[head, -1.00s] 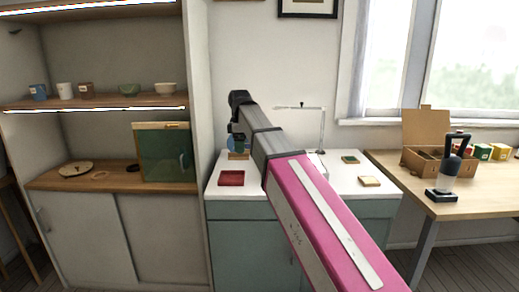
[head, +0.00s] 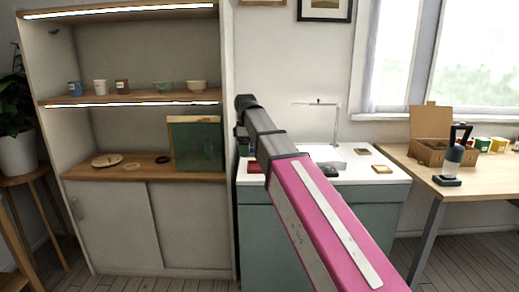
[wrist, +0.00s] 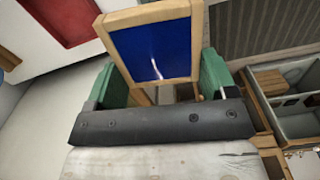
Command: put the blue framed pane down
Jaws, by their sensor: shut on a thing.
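The blue framed pane (wrist: 153,52) shows in the wrist view, a dark blue sheet in a light wooden frame. It stands up between the two green fingers of my gripper (wrist: 163,82), which is shut on it. The lower part of the frame is hidden behind the dark gripper body. In the head view my gripper (head: 242,135) is at the far end of my arm, in front of the gap between the shelf unit and the white counter. The pane is largely hidden there and I cannot make it out.
The shelf unit (head: 150,220) holds a green framed pane (head: 196,147), a round wooden plate (head: 107,160) and several cups and bowls. A wooden desk (head: 425,170) stands right.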

